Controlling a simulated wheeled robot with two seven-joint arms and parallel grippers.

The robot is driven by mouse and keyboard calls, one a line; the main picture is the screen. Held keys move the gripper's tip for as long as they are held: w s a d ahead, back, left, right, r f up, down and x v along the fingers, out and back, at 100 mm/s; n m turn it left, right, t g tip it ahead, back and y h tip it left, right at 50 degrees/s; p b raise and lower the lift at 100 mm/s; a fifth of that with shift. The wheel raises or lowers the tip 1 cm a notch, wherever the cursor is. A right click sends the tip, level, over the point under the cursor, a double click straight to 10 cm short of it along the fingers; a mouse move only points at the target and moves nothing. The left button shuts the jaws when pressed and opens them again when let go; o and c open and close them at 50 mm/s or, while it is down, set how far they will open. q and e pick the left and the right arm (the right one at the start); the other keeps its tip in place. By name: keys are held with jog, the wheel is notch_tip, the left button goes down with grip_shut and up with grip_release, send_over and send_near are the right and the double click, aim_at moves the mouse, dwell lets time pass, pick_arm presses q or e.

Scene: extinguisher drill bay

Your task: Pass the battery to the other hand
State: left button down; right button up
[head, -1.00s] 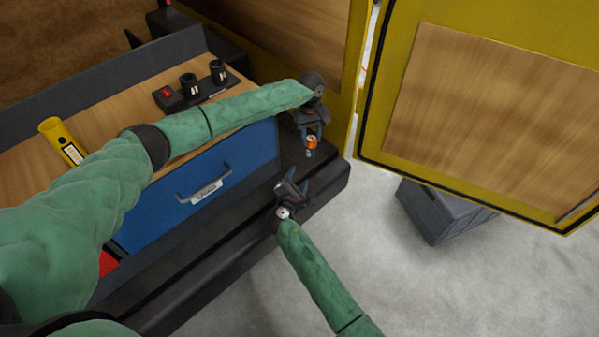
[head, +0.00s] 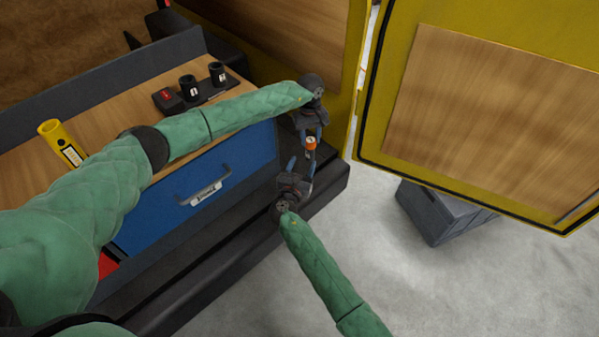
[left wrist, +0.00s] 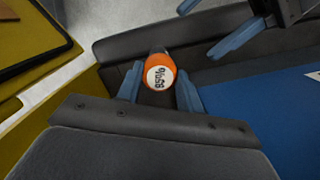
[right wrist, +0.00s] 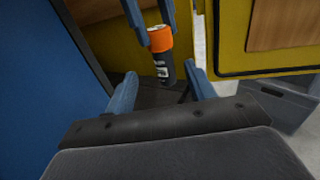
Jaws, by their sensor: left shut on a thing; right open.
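The battery (head: 311,143) has an orange top and a dark lower body. My left gripper (head: 311,135) is shut on its orange end and holds it in the air beyond the cabinet's right corner. In the left wrist view the orange end (left wrist: 159,75) sits between the blue fingers. My right gripper (head: 302,168) is open just below it. In the right wrist view the battery's dark body (right wrist: 163,66) hangs ahead of my open right fingers (right wrist: 160,90), near the gap between them. I cannot tell whether they touch it.
A blue drawer (head: 230,190) with a handle is left of the grippers. On the wooden top are a yellow tube (head: 62,143) and a dark holder with black cups (head: 190,87). A yellow-framed panel (head: 480,110) and a grey crate (head: 435,212) are at right.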

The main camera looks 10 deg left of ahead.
aim_at(308, 150)
jog(key=x, duration=0.8)
jog(key=shift+w, duration=0.3)
jog(key=shift+c, duration=0.4)
jog(key=c, duration=0.7)
pick_arm(q)
jog(key=c, duration=0.8)
grip_release()
jog(key=shift+c, duration=0.2)
pick_arm(e)
jog(key=shift+c, duration=0.9)
